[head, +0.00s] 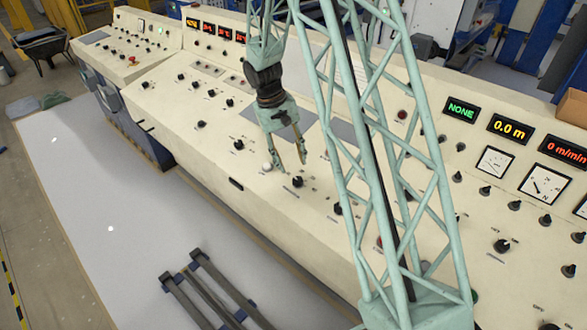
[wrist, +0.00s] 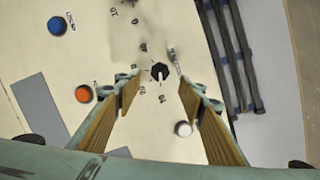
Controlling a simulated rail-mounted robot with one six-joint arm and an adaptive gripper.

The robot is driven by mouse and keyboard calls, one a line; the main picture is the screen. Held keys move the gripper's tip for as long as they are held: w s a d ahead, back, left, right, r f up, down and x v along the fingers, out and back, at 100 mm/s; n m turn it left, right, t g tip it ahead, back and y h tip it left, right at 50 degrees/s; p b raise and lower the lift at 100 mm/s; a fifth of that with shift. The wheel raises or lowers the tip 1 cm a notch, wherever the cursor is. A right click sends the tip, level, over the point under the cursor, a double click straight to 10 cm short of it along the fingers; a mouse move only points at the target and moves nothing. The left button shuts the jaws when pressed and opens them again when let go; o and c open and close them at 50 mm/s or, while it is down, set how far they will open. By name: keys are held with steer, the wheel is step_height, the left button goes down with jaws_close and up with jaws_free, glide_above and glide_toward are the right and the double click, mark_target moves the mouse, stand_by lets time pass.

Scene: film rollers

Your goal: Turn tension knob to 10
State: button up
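A small black knob (wrist: 160,72) with a pale pointer line sits on the cream panel in the wrist view, with small dark scale marks around it. It lies just beyond my fingertips and between their lines. The marks are too small to read, so I cannot tell its setting or confirm it is the tension knob. It appears to be the black knob (head: 297,181) just below my gripper in the head view. My gripper (wrist: 157,97) is open and empty, with wood-coloured finger pads; it also shows above the panel in the head view (head: 286,156).
A white round button (wrist: 183,129) is close to my right finger. An orange button (wrist: 84,94) and a blue button (wrist: 57,25) are at left. A silver toggle (wrist: 173,56) stands beside the knob. Several other knobs and displays cover the console (head: 215,120).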

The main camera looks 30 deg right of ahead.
steer(key=shift+v, duration=2)
steer(key=s+a+r+t+b, duration=0.15)
steer(key=s+a+r, duration=0.35)
steer(key=s+r, duration=0.55)
steer(key=s+a+r+t+b, duration=0.15)
steer(key=s+a+r, duration=0.4)
steer(key=r, duration=0.75)
steer(key=s+a+r+n+t+y+b, duration=0.1)
steer(key=s+a+r, duration=0.1)
steer(key=s, duration=1.1)
steer(key=s+a+r+t+y+b, duration=0.1)
steer(key=s+a, duration=0.3)
steer(key=s, duration=0.9)
steer(key=shift+s+a+r+n+t+b, duration=0.3)
steer(key=shift+r+n+t+b, duration=0.1)
steer(key=shift+r+b, duration=0.2)
